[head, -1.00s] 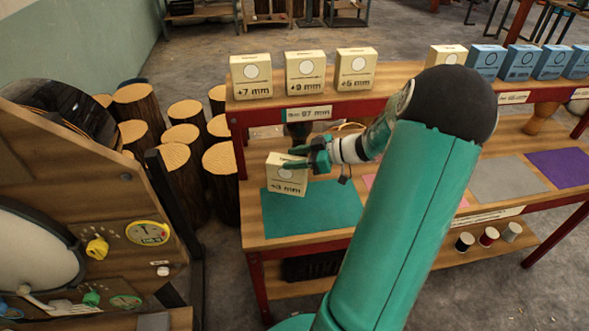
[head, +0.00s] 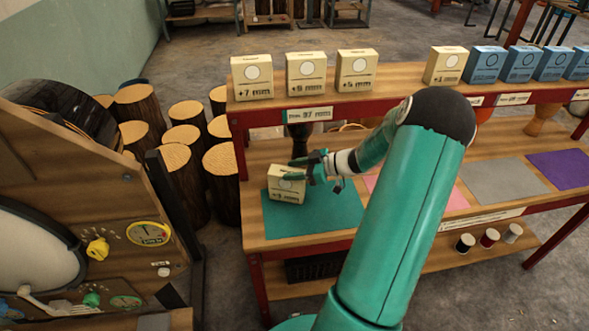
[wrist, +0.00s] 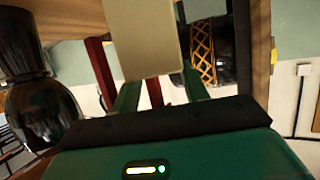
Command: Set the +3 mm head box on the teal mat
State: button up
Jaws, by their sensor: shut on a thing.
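The cream head box (head: 284,190) is at the left part of the teal mat (head: 325,213) on the lower shelf. Its label is hard to read now; it looked like +3 mm a second ago. My gripper (head: 298,169) is shut on the box near its upper part, from the right. The box looks nearly upright, and its base is at or just above the mat; I cannot tell if it touches. In the wrist view the box (wrist: 143,40) is a plain cream face between my fingers.
Several cream boxes, including one marked +7 (head: 252,77), and several blue boxes (head: 485,63) stand on the upper shelf. Pink, grey (head: 492,180) and purple (head: 562,168) mats lie to the right. A dark goblet drum (head: 300,131) stands behind the box, under the upper shelf.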

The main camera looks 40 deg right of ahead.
jog(key=o, duration=1.3)
jog(key=shift+r, duration=0.15)
jog(key=v, duration=1.2)
jog(key=w+a+r+m+g+h, duration=0.15)
jog(key=a+r+g, duration=0.25)
jog(key=a, duration=0.7)
jog(key=w+a+r+g, duration=0.2)
jog(key=a+r+g, duration=0.2)
jog(key=a, duration=0.7)
jog(key=s+a+r+m+h, duration=0.1)
jog(key=s+a+r+h, duration=0.1)
jog(key=a, duration=0.4)
jog(key=s+a+r+m+t+h, duration=0.1)
jog(key=s+a+r+m+h, duration=0.1)
jog(key=s+a+r, duration=0.2)
jog(key=s+a+r+m+t+h, duration=0.1)
jog(key=s+a+r+m+h, duration=0.1)
jog(key=a, duration=0.5)
jog(key=shift+s+a+r, duration=0.2)
jog(key=shift+s, duration=0.45)
jog(key=shift+s+a+r, duration=0.2)
jog(key=shift+s+r, duration=0.05)
jog(key=shift+s, duration=0.45)
